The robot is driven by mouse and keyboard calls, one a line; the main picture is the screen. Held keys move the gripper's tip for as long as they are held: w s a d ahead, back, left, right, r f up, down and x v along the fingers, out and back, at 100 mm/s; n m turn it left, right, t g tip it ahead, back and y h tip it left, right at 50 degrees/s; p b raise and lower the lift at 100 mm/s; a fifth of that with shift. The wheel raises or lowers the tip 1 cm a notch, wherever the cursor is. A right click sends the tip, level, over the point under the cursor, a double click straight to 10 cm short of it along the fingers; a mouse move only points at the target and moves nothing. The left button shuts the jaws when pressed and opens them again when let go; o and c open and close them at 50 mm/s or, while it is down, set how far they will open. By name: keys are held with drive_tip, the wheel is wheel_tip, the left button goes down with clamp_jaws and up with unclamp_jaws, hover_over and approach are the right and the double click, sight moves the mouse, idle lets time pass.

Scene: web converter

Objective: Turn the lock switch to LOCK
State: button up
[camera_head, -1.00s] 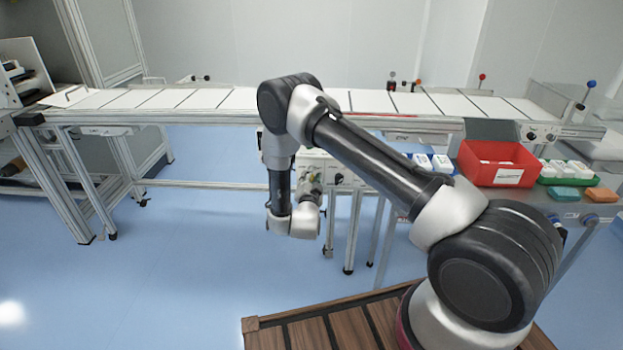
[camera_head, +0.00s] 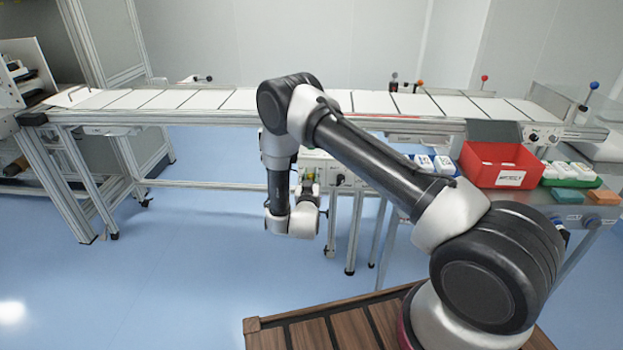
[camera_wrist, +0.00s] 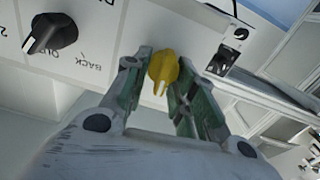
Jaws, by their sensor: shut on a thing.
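A yellow switch knob (camera_wrist: 163,68) with a pale pointer mark sits on a white control panel (camera_wrist: 105,73) in the wrist view. I take it to be the lock switch. Its pointer end faces down in the picture, and I cannot read a LOCK label. My gripper (camera_wrist: 160,76) has its two green-grey fingers on either side of the knob and is shut on it. In the head view, the white control box (camera_head: 345,163) is under the conveyor. My wrist hides the knob there.
A black knob (camera_wrist: 50,33) with an upside-down BACK label is left of the yellow one. A black part (camera_wrist: 222,60) is close on the right. The conveyor (camera_head: 232,100) runs above the box. A red bin (camera_head: 498,165) stands on the right-hand table.

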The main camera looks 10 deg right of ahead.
drive_tip(key=n, duration=0.4)
drive_tip(key=shift+a+f+n, duration=0.1)
drive_tip(key=shift+a+n, duration=0.1)
drive_tip(key=shift+n, duration=0.1)
drive_tip(key=shift+a+f+n, duration=0.1)
drive_tip(key=shift+a+n, duration=0.05)
drive_tip(key=shift+n, duration=1.75)
drive_tip(key=o, duration=0.8)
drive_tip(key=shift+w, duration=0.1)
drive_tip(key=v, duration=1.2)
